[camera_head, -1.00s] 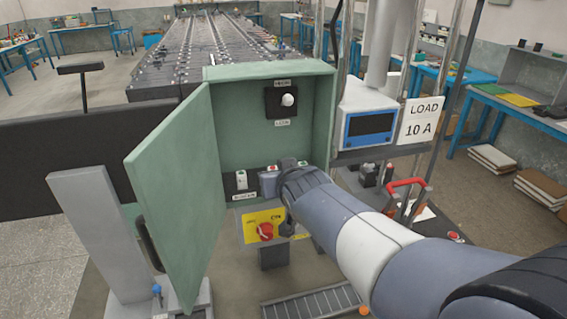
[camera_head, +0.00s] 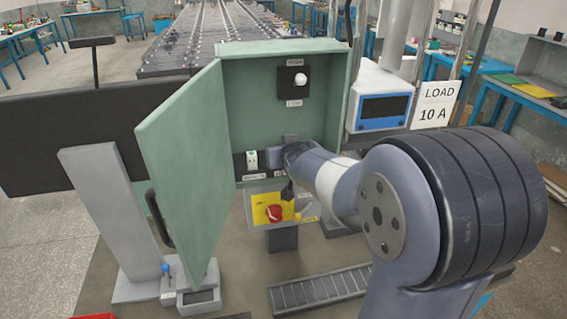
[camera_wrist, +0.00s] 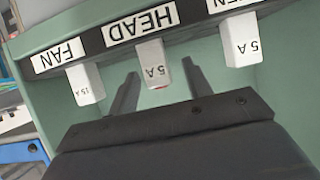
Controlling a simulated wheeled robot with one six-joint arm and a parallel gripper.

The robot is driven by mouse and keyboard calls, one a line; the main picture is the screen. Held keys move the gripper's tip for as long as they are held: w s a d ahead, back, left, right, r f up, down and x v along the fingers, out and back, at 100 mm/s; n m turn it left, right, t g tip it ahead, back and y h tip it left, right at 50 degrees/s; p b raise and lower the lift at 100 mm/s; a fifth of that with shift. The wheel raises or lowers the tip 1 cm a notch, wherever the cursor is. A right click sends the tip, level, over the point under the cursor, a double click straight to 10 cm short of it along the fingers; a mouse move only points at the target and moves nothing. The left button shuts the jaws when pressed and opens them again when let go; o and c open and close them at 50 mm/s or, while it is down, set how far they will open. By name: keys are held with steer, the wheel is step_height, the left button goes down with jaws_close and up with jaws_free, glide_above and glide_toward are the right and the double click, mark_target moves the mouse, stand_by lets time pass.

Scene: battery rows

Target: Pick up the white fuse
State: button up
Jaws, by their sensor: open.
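The green fuse cabinet (camera_head: 240,75) stands with its door swung open to the left. In the wrist view, upside down, three white-faced fuses sit under labels: a 15 A fuse (camera_wrist: 85,83) at FAN, a 5 A fuse (camera_wrist: 153,62) at HEAD with a little red at its end, and another 5 A fuse (camera_wrist: 241,50) at a label ending in EN. My gripper (camera_wrist: 159,70) is open and empty, its fingers to either side of the HEAD fuse. Contact cannot be told. In the head view my gripper (camera_head: 287,150) covers part of the fuse row; one fuse (camera_head: 251,159) shows left of it.
A yellow panel with a red knob (camera_head: 274,212) is below the fuse row. The cabinet door (camera_head: 185,170) stands close at the left. A lamp unit (camera_head: 300,79) is above. A blue-framed meter (camera_head: 385,107) and LOAD 10 A sign (camera_head: 435,104) stand at the right.

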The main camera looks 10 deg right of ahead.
steer(key=shift+w+f, duration=0.1)
steer(key=shift+w, duration=0.05)
steer(key=shift+c, duration=0.5)
jaws_close()
